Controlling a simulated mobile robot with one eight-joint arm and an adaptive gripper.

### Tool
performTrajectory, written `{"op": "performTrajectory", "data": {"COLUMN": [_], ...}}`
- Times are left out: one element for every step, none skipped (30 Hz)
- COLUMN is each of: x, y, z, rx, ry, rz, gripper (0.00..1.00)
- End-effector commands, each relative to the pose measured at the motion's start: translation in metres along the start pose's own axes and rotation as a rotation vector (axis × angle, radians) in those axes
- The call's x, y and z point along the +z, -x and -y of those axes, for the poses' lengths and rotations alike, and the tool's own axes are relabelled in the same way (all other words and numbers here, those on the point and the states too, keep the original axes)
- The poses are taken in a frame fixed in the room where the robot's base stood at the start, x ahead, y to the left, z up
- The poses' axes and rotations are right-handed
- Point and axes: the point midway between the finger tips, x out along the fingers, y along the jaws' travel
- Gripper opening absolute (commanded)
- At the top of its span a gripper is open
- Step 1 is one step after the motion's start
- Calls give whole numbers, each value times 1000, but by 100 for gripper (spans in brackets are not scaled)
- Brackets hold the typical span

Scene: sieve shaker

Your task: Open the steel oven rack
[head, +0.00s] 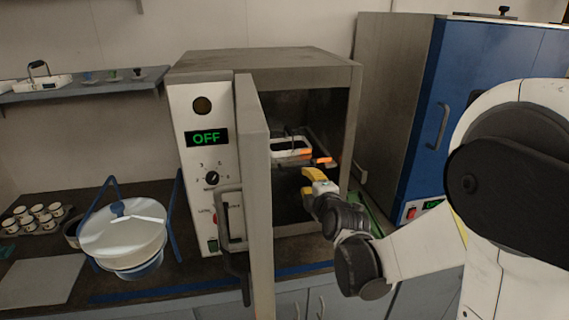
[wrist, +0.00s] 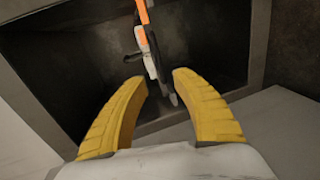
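The steel oven (head: 265,62) stands on the counter with its door (head: 258,200) swung wide open toward me. Inside the dark chamber a white and black piece with orange parts (head: 291,149) sits in the upper half. I cannot tell whether it is the rack or something on it. It also shows in the wrist view (wrist: 152,55), near the top middle. My gripper (head: 312,181) is at the oven's opening, lower than this piece. In the wrist view the yellow fingers (wrist: 158,85) are spread with a gap between them and nothing gripped.
The oven display reads OFF. A blue-fronted cabinet (head: 475,95) stands right of the oven, behind my arm. Left of the oven are a white-lidded pan with blue legs (head: 123,230), several small cups (head: 35,217) and a grey plate (head: 40,280). A shelf (head: 85,88) hangs above.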

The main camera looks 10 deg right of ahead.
Motion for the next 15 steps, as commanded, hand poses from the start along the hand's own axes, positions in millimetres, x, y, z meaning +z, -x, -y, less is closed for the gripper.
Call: {"op": "performTrajectory", "data": {"x": [2,3,4,4,4,5,5,5,5,5,5,5,5,5,5], "y": [-5,-7,-9,-11,-14,-18,-22,-26,-33,-39,-46,-54,-60,-67,-74], "z": [1,1,2,2,2,2,2,2,3,3,3,3,3,2,2], "rx": [14,21,27,29,31,31,31,30,30,30,30,30,29,29,29], "ry": [31,46,59,67,71,73,73,73,72,71,71,71,72,72,71], "rz": [4,6,8,9,9,10,9,9,9,9,9,9,9,9,9], "gripper": [33,33,33,33,33,33,33,33,33,33,33,33,33,33,33]}}
